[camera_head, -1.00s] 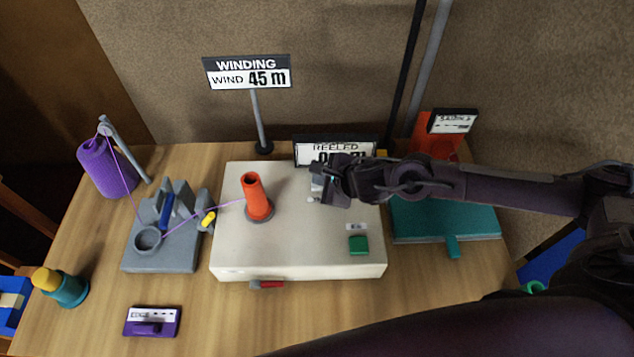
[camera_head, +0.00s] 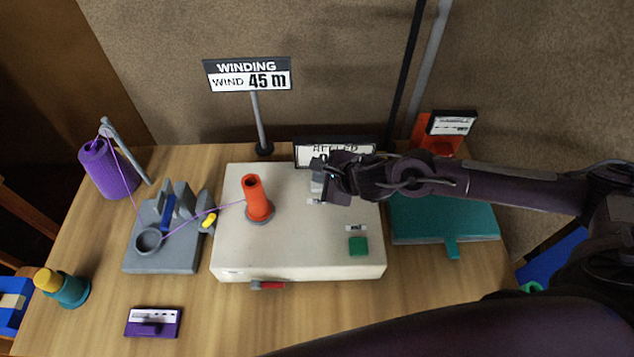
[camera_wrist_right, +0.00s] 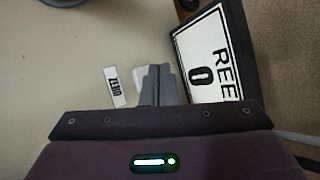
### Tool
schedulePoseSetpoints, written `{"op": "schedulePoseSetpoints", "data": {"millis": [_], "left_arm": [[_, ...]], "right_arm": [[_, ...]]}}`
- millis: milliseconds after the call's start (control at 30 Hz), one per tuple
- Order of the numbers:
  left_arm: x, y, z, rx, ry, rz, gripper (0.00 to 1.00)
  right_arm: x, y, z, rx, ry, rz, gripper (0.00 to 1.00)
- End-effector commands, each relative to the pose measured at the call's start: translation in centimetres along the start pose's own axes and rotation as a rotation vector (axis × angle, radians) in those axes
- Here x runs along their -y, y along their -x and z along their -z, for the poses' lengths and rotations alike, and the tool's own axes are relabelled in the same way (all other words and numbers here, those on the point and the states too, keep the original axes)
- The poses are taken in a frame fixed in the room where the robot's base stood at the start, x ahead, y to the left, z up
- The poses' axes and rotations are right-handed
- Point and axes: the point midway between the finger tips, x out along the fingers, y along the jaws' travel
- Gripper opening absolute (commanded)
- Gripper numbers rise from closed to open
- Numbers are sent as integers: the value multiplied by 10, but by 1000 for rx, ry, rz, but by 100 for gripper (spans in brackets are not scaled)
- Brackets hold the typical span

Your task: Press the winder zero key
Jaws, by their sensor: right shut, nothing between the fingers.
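The cream winder (camera_head: 290,250) stands mid-table with an orange cone (camera_head: 257,200) on it. My right gripper (camera_head: 317,187) is shut and empty, at the winder's back right, in front of the reeled display (camera_head: 305,152). In the right wrist view the shut fingers (camera_wrist_right: 160,80) point down beside a pale key (camera_wrist_right: 138,80), which they partly hide. The ZERO label (camera_wrist_right: 115,87) lies left of that key. I cannot tell whether the fingertips touch the key. The display (camera_wrist_right: 205,60) shows a 0 in the wrist view. My left gripper is out of view.
A green button (camera_head: 358,246) is at the winder's front right. A winding sign reading 45 m (camera_head: 248,76) stands behind. Purple yarn runs from a spool (camera_head: 108,168) through a grey guide stand (camera_head: 150,262) to the cone. A teal box (camera_head: 440,215) is on the right.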

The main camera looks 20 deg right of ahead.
Motion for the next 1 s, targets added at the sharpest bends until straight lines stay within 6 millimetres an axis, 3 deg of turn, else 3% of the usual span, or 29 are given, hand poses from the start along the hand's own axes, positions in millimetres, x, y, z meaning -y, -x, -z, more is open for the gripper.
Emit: {"op": "schedulePoseSetpoints", "data": {"millis": [267, 700, 1000], "left_arm": [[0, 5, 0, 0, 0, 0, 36], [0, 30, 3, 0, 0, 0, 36], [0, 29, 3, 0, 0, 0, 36]], "right_arm": [[4, 5, -4, 1, 0, 1, 0], [26, 34, -25, 0, 0, 2, 0], [26, 35, -25, 0, 0, 0, 0]]}}
